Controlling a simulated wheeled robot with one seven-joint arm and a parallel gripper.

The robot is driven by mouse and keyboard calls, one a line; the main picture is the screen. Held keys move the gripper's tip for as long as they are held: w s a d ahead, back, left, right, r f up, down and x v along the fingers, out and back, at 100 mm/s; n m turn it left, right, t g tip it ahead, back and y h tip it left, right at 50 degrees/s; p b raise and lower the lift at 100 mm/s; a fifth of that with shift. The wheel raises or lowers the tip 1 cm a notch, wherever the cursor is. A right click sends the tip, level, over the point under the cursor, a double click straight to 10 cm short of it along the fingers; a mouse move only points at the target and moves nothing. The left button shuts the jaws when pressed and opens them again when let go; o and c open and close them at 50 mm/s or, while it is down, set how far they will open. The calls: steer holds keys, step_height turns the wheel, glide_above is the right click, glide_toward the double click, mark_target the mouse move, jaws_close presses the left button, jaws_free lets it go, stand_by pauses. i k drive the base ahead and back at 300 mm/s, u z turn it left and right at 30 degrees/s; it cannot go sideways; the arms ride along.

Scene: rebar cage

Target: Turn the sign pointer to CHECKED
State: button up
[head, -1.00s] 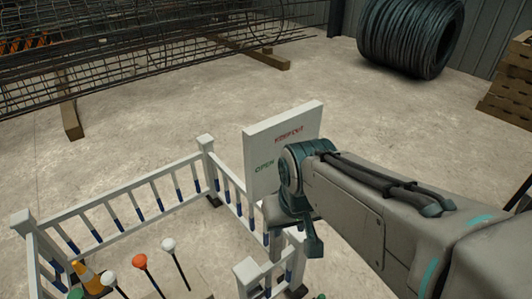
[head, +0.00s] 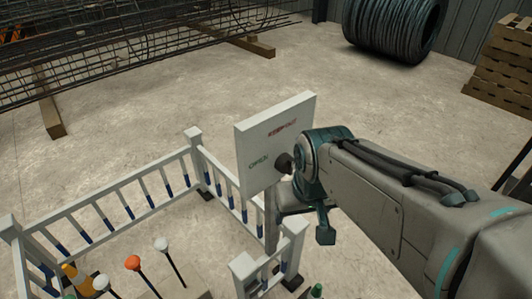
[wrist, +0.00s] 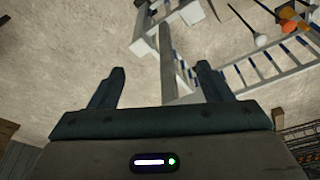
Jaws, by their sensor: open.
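The white sign board (head: 262,135) stands upright on a post in the head view. A green OPEN and a red label, seemingly KEEP OUT, show on its face. A dark round knob (head: 284,162) shows at the board's lower right, beside my wrist; I cannot tell whether it belongs to the pointer. My gripper (wrist: 160,82) is open and empty in the wrist view. A grey post (wrist: 168,62) appears between its fingers, farther off.
A white railing (head: 110,195) surrounds the post's left and front. Several ball-topped sticks (head: 133,263) and an orange cone (head: 78,278) stand inside it. A wire coil (head: 395,28), stacked timber (head: 503,65) and the rebar cage (head: 120,45) lie behind. The concrete between is clear.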

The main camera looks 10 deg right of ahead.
mark_target(284, 164)
steer(key=k, duration=0.5)
steer(key=u, duration=1.25)
steer(key=k, duration=0.85)
steer(key=z, duration=1.35)
steer(key=i, duration=0.5)
steer(key=z, duration=0.05)
